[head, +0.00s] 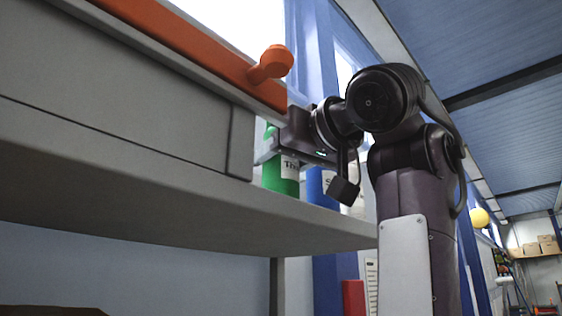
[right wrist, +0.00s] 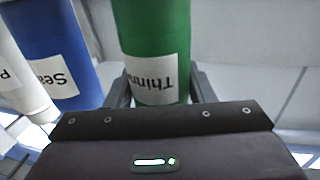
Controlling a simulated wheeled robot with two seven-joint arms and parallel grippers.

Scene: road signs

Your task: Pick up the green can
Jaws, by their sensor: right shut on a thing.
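The green can (head: 281,172) stands on the grey shelf, with a white label partly readable. In the right wrist view the green can (right wrist: 155,35) is between the two fingers, its label upside down. My right gripper (head: 268,150) reaches in from the right and is shut on the can. In the right wrist view, the gripper's fingers (right wrist: 160,90) show on both sides of the can. The can's upper part is partly hidden by the gripper in the head view. My left gripper is not in view.
A blue can (head: 318,186) and a white can (head: 353,203) stand to the right of the green one. A grey box-like unit with an orange bar (head: 215,55) is at the left, close to the gripper. The grey shelf (head: 200,205) ends at the right.

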